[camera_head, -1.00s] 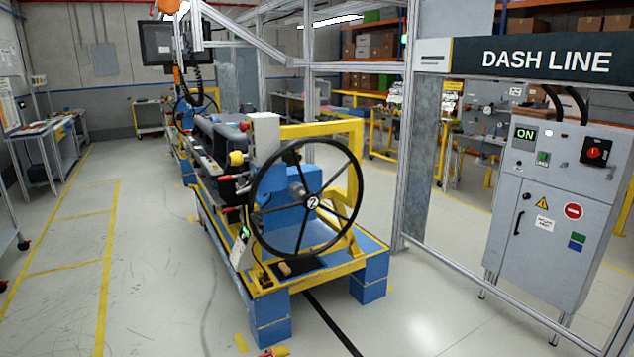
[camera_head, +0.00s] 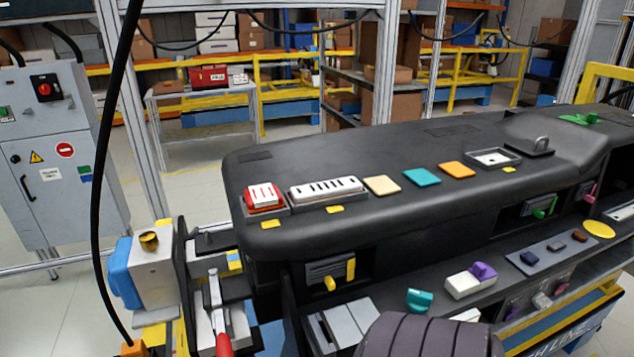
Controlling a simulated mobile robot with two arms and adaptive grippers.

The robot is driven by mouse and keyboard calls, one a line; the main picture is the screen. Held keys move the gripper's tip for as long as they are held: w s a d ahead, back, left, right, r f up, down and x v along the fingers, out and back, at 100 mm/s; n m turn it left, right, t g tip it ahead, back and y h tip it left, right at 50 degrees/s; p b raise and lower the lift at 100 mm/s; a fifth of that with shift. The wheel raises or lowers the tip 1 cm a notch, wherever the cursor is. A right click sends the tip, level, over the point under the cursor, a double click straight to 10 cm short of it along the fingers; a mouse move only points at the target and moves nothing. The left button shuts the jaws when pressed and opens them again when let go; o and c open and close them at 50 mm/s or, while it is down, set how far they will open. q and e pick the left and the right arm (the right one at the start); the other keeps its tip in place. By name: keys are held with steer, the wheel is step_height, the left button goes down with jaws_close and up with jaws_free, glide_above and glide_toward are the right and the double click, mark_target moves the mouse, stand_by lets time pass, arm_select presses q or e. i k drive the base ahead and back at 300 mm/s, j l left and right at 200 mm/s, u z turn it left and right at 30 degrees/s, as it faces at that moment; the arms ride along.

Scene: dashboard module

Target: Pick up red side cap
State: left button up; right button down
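A small red piece with a white ribbed top (camera_head: 264,196) sits in a dark tray at the left end of the black dashboard module (camera_head: 345,225). It is the only red piece I see on the module's top. I cannot tell for sure that it is the red side cap. Neither of my grippers shows in the head view, and nothing is seen touching the red piece.
A white vented piece (camera_head: 326,189) and beige (camera_head: 382,185), teal (camera_head: 422,177) and orange (camera_head: 457,170) tiles lie to its right. A metal clamp with a red handle (camera_head: 223,344) stands at the lower left. A black cable (camera_head: 103,170) hangs at the left.

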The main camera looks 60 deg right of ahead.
mark_target(264, 197)
steer(key=k+l+z, duration=0.3)
steer(key=l+z, duration=0.3)
steer(key=k+l+z, duration=0.15)
steer(key=l+z, duration=0.15)
